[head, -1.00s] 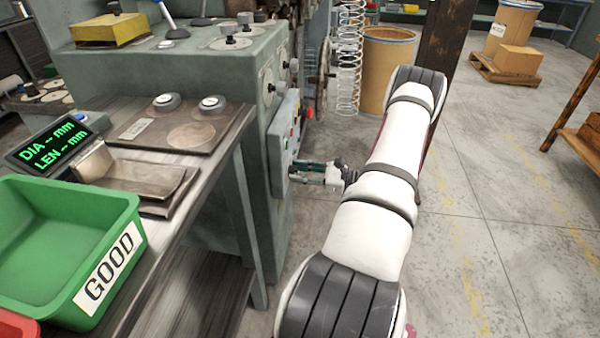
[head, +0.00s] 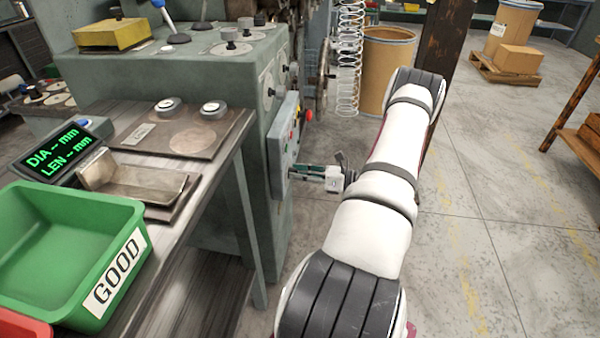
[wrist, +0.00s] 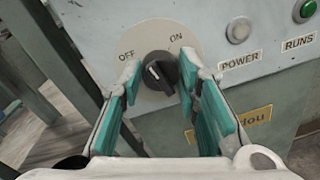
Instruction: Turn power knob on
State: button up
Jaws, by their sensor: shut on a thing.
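The black power knob (wrist: 160,74) sits on a round pale dial plate (wrist: 143,42) marked OFF at the left and ON at the upper right. Its white pointer line leans up and to the left, between the two marks and nearer OFF. My gripper (wrist: 160,65) is shut on the knob, with one teal-padded finger on each side. In the head view my gripper (head: 296,173) reaches left to the side of the grey control box (head: 284,145). The knob itself is hidden there.
Right of the dial, the POWER lamp (wrist: 239,30) looks pale and the RUNS lamp (wrist: 305,10) is green. A red button (head: 309,115) sticks out above my gripper. The bench with a green GOOD bin (head: 60,250) stands left; open floor lies right.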

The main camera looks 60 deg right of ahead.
jog(key=m, duration=0.5)
jog(key=m+p, duration=0.1)
jog(key=m, duration=0.4)
jog(key=shift+d+m+g+y, duration=0.15)
jog(key=shift+m+g+y, duration=0.15)
jog(key=shift+m, duration=0.1)
jog(key=shift+f, duration=0.1)
dwell(0.3)
jog(key=o, duration=1.2)
jog(key=shift+c, duration=0.2)
jog(key=shift+s, duration=0.1)
jog(key=v, duration=1.1)
jog(key=shift+s+d, duration=0.25)
jog(key=shift+s, duration=0.05)
